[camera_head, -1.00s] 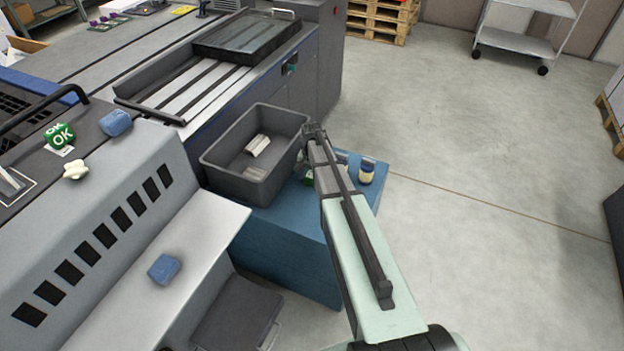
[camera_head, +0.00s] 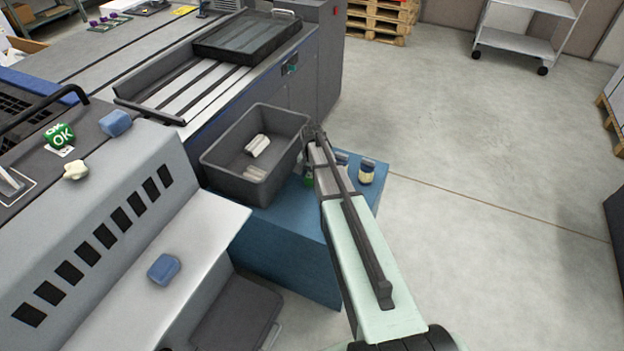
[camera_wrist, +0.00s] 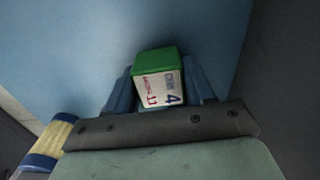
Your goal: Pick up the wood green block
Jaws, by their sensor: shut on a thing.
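In the wrist view a green block (camera_wrist: 158,62) with a pale printed label sits between the two blue fingers of my gripper (camera_wrist: 160,82). The fingers are shut on its sides, and blue surface lies behind it. In the head view my gripper is mostly hidden behind my own arm, above the blue stand (camera_head: 275,235). Only a small bit of green (camera_head: 309,182) shows beside the arm there. Another green block (camera_head: 60,135), marked OK, sits on the machine at the far left.
A grey bin (camera_head: 225,170) holding pale pieces stands on the blue stand left of my arm. A yellow-and-blue jar (camera_head: 366,172) stands just right of the arm; it also shows in the wrist view (camera_wrist: 52,138). Blue sponge-like blocks (camera_head: 163,269) lie on the machine.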

